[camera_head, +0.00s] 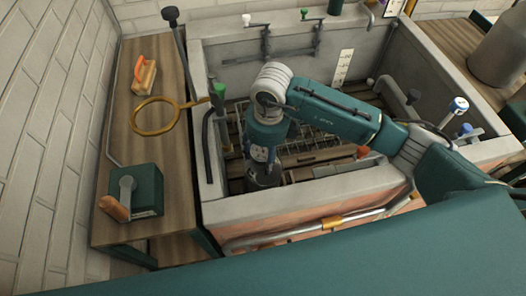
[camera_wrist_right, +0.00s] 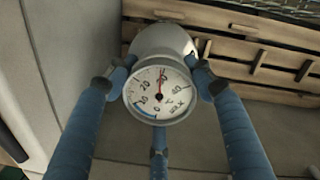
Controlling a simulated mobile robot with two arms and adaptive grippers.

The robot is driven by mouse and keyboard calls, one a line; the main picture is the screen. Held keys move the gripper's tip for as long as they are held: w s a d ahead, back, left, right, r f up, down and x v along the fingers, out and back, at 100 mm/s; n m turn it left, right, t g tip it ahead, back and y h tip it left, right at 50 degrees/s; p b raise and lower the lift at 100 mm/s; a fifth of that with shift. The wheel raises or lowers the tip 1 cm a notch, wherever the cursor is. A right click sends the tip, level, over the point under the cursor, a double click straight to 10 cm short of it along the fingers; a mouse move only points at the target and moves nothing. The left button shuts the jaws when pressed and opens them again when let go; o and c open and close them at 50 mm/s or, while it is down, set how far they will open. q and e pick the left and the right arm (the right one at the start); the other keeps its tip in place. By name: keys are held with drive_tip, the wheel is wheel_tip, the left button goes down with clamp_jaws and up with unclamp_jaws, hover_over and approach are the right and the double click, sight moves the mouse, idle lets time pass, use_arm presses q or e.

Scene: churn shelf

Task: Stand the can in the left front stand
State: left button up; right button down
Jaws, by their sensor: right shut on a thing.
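My right gripper (camera_head: 263,155) reaches down into the left front part of the grey trough. A grey can (camera_head: 263,178) shows just below it, low in the trough near the front wall; the gripper and arm hide its upper part. In the right wrist view, my gripper's blue fingers (camera_wrist_right: 160,88) are shut around the top of the can, which carries a round white dial (camera_wrist_right: 160,98). The can's pale rounded body (camera_wrist_right: 163,40) shows behind the dial. I cannot make out the left front stand or whether the can's base touches anything. My left gripper is not in view.
Wooden slats and a wire rack (camera_head: 310,140) lie in the trough, whose front wall (camera_head: 310,197) is close to my arm. A side bench (camera_head: 158,75) holds a brush (camera_head: 145,77) and a green crank box (camera_head: 140,190). A brass ring (camera_head: 156,116) juts beside the trough.

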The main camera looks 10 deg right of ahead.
drive_tip(key=shift+w, duration=0.1)
drive_tip(key=c, duration=0.7)
unclamp_jaws()
drive_tip(key=shift+r, duration=0.15)
drive_tip(key=r+b, duration=0.1)
drive_tip(key=r, duration=0.6)
drive_tip(key=r+b, duration=0.1)
drive_tip(key=r, duration=0.3)
drive_tip(key=shift+s+d+r+b, duration=0.3)
drive_tip(key=shift+s+d+r, duration=0.05)
drive_tip(key=shift+s, duration=0.05)
